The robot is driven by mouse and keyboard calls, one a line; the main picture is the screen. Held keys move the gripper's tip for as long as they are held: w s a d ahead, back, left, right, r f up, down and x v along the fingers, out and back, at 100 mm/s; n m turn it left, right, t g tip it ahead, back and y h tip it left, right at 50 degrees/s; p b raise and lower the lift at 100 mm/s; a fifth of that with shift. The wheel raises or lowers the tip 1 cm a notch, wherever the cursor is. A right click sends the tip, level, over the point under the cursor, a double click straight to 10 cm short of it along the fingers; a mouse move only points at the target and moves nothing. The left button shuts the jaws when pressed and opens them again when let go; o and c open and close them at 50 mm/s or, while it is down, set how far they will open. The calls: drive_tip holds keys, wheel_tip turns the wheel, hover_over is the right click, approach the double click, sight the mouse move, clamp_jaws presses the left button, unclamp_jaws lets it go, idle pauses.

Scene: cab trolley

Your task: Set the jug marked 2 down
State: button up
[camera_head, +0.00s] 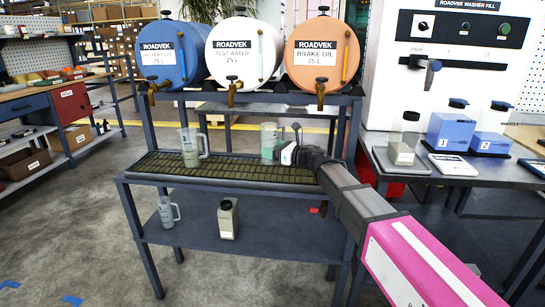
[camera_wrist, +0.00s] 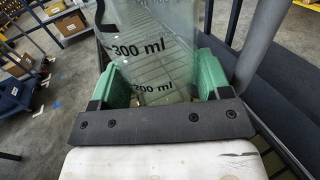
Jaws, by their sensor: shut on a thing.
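My gripper (camera_head: 284,152) is shut on a clear measuring jug (camera_head: 269,140) over the right part of the slatted drip tray (camera_head: 225,179) on the trolley. In the wrist view the green finger pads (camera_wrist: 165,88) press on both sides of the jug (camera_wrist: 155,50), whose 300 ml and 200 ml marks face me. The jug looks upright. A second jug (camera_head: 190,148) stands on the tray's left part. A third jug (camera_head: 167,211) stands on the lower shelf (camera_head: 190,231).
Blue (camera_head: 160,55), white (camera_head: 238,53) and orange (camera_head: 318,55) barrels with taps sit above the tray's back. A square bottle (camera_head: 228,219) stands on the lower shelf. At right, a table holds a bottle (camera_head: 404,140) and blue containers (camera_head: 450,130). The tray's middle is clear.

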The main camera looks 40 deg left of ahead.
drive_tip(key=shift+f, duration=1.3)
drive_tip(key=shift+f, duration=0.15)
drive_tip(key=o, duration=1)
drive_tip(key=shift+d, duration=0.3)
drive_tip(key=d, duration=0.3)
drive_tip(key=w+d, duration=0.1)
drive_tip(key=d, duration=0.3)
drive_tip(key=w+d, duration=0.1)
drive_tip(key=d, duration=0.3)
drive_tip(key=shift+d, duration=0.15)
